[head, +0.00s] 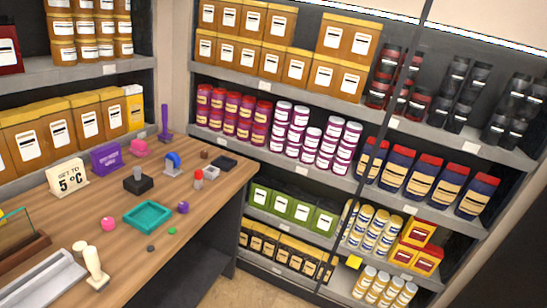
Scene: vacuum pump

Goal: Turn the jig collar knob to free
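Several small devices stand on the wooden table, and I cannot tell for sure which bears the jig collar knob. A black block (138,185) has a small upright knob-like part on top. Behind it to the right is a pale stand with a blue rounded piece (173,159). A small white cylinder with a red top (198,178) stands further right, beside a grey block (212,172). All are too small to read a knob's setting. My gripper is not in view.
Stocked shelves line the walls. A thin dark pole (385,130) crosses the right side.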

